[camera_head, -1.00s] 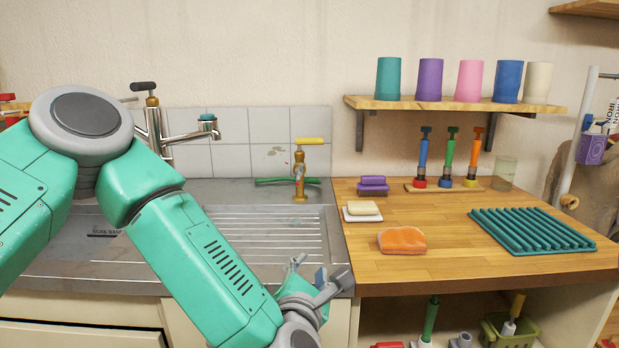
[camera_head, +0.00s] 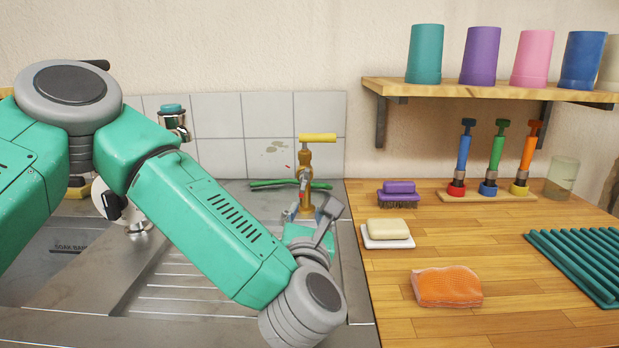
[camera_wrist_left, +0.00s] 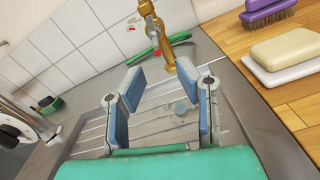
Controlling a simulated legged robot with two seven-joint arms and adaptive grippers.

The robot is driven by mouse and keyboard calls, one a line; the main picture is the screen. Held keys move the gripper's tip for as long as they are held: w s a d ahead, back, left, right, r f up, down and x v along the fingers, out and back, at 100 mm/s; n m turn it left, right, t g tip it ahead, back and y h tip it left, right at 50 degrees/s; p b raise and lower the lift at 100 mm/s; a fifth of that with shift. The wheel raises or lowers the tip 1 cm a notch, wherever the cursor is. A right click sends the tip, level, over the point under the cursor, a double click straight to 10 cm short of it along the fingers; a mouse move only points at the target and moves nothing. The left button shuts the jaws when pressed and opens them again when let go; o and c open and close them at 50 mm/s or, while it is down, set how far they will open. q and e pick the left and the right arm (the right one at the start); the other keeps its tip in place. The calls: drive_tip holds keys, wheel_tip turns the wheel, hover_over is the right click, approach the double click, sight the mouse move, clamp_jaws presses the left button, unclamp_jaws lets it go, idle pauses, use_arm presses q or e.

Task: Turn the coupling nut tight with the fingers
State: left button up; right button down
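A brass tap (camera_head: 304,165) with a yellow handle (camera_head: 317,138) stands at the back of the sink's draining board. A green hose (camera_head: 275,184) lies behind it, and it also shows in the left wrist view (camera_wrist_left: 143,52). I cannot clearly make out the coupling nut in either view. My left gripper (camera_head: 308,214) is in front of the tap's lower part, overlapping it in the head view. In the left wrist view its two blue-padded fingers (camera_wrist_left: 160,80) are apart with nothing between them, short of the tap (camera_wrist_left: 165,38). My right gripper is not in view.
The ribbed draining board (camera_head: 175,285) is mostly clear. Right of it, the wooden counter (camera_head: 540,315) holds a purple brush (camera_head: 398,192), a soap (camera_head: 388,229), an orange sponge (camera_head: 447,287) and a teal rack (camera_head: 590,265). A chrome faucet (camera_head: 173,122) is partly hidden behind my arm.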

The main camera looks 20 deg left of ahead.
sight(305, 185)
use_arm(q)
drive_tip(key=x, duration=1.3)
drive_tip(key=shift+s+a+r, duration=0.1)
drive_tip(key=shift+a, duration=0.2)
drive_tip(key=shift+w+a, duration=0.25)
drive_tip(key=shift+a, duration=0.15)
drive_tip(key=shift+d, duration=0.3)
clamp_jaws()
